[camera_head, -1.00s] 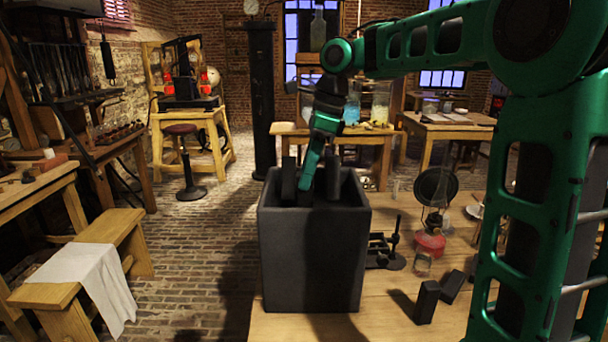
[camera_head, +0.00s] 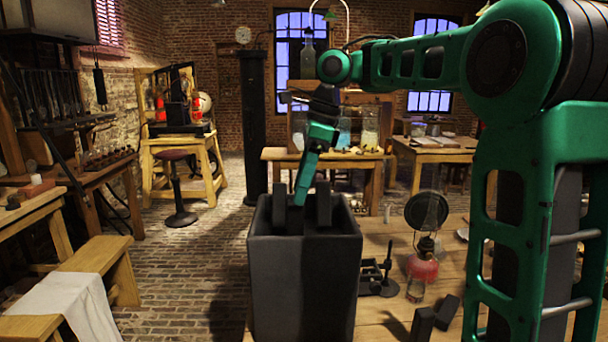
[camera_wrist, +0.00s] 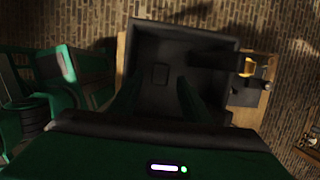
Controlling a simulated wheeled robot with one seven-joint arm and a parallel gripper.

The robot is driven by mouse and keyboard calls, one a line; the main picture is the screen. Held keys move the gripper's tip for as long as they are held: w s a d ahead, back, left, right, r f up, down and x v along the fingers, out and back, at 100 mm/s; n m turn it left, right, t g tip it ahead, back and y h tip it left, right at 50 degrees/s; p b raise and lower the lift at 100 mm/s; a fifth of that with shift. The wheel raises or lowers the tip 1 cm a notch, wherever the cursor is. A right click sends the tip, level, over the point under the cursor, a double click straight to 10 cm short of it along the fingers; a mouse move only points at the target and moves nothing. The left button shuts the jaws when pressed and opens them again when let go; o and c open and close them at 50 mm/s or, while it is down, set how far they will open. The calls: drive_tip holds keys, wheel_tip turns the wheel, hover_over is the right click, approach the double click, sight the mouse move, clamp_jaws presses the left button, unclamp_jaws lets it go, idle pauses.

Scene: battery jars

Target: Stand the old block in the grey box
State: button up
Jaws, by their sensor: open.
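The grey box (camera_head: 304,290) stands at the near left edge of the table, open at the top. My gripper (camera_head: 301,203) points down over its opening, fingers open and apart. Two dark upright pieces, left (camera_head: 279,208) and right (camera_head: 323,206), rise above the rim; their lower parts are hidden by the front wall. In the wrist view my open fingers (camera_wrist: 157,100) reach over the box (camera_wrist: 185,32). A small dark rectangular block (camera_wrist: 160,75) shows inside the box, beyond and between the fingertips, apart from them. I cannot tell for certain whether it is the old block.
Two dark blocks, one upright (camera_head: 421,325) and one leaning or lying (camera_head: 447,311), are on the table right of the box. A dark stand (camera_head: 381,278) and a red lamp (camera_head: 421,268) are nearby. A bench with white cloth (camera_head: 68,305) is at left.

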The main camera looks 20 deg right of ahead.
drive_tip(key=shift+v, duration=1.75)
